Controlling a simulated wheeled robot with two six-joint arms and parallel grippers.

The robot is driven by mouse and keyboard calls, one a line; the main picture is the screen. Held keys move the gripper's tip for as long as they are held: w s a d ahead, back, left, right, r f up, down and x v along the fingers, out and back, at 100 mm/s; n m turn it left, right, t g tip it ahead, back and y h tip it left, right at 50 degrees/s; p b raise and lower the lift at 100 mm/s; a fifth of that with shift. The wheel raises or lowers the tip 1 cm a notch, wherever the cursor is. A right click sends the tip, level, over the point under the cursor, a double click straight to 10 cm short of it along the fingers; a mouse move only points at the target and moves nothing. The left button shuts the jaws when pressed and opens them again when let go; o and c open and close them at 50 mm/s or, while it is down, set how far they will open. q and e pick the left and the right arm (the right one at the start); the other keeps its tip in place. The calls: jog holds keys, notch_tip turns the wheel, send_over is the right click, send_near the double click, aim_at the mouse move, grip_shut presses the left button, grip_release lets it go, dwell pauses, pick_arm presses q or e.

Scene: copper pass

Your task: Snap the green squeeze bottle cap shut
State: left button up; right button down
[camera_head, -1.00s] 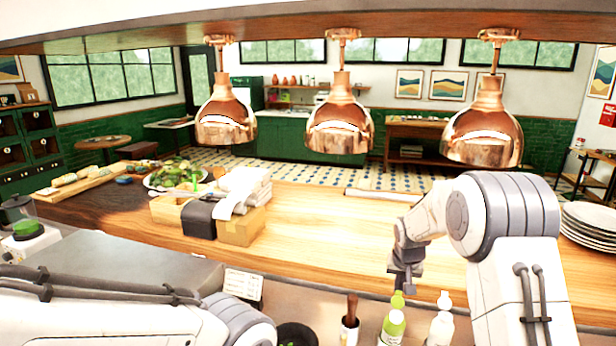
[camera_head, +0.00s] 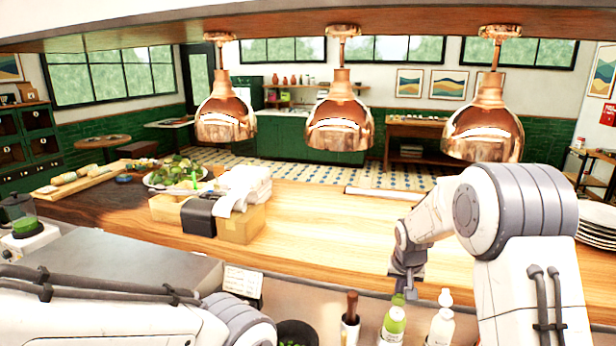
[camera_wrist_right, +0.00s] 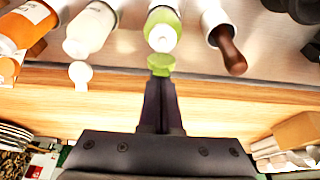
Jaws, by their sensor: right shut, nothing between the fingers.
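The green squeeze bottle (camera_head: 393,325) stands upright at the front counter edge in the head view. It also shows from above in the right wrist view (camera_wrist_right: 164,20). Its green flip cap (camera_wrist_right: 160,64) stands open, off to the gripper side of the pale spout. My right gripper (camera_head: 411,293) is beside the cap at about its height. In the right wrist view its shut, empty fingers (camera_wrist_right: 158,82) point at the cap, very close; I cannot tell whether they touch. My left arm crosses the lower left of the head view, with its gripper out of view.
A white bottle (camera_head: 441,322) stands close to the right of the green one. A holder with a wooden-handled tool (camera_head: 351,318) is to its left. An orange bottle (camera_wrist_right: 24,27) shows in the wrist view.

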jog(key=shift+r, duration=0.1)
dwell(0.3)
jog(key=shift+r+p, duration=1.05)
jog(key=shift+r, duration=0.5)
jog(key=shift+r+p, duration=2.2)
jog(key=shift+r, duration=0.7)
